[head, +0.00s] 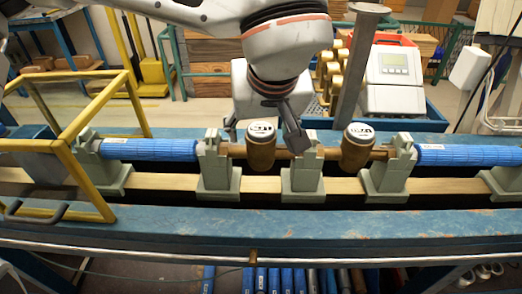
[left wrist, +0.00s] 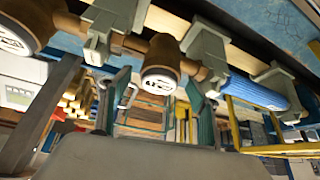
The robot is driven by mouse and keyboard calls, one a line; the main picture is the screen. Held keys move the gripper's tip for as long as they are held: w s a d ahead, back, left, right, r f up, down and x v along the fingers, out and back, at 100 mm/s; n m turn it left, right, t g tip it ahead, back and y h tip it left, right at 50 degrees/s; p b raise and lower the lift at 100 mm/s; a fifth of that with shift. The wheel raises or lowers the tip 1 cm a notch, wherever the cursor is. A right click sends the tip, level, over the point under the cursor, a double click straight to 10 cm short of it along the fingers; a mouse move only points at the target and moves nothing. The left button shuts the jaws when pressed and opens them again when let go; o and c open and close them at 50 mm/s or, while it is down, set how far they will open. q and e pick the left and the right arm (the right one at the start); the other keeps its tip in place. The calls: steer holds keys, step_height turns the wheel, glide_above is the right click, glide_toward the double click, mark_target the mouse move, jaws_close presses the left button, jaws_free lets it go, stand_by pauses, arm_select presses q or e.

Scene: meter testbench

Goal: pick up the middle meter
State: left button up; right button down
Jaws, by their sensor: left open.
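Two brown brass meters with white round dials sit in the pipe line on the bench. The left one (head: 261,146) stands between two grey-green supports, and the right one (head: 358,147) stands past the centre support. I cannot tell which of them is the middle meter. My left gripper (head: 272,122) is open just behind the left meter, with one dark finger to the right of its dial. In the left wrist view this meter (left wrist: 160,66) shows between and beyond the open fingers, with nothing gripped. The other meter (left wrist: 22,30) is at upper left there. My right gripper is not in view.
Blue pipes (head: 150,149) (head: 470,155) continue the line on both sides. Grey-green supports (head: 303,175) stand close beside the meters. A yellow frame (head: 98,150) rises at the left. A white device with a screen (head: 393,78) and a post stand behind the bench. The blue front rail (head: 280,224) is clear.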

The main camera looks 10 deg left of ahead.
arm_select(q)
steer(key=shift+w+f, duration=0.2)
steer(key=shift+f, duration=0.15)
jaws_close()
steer(key=shift+r, duration=0.25)
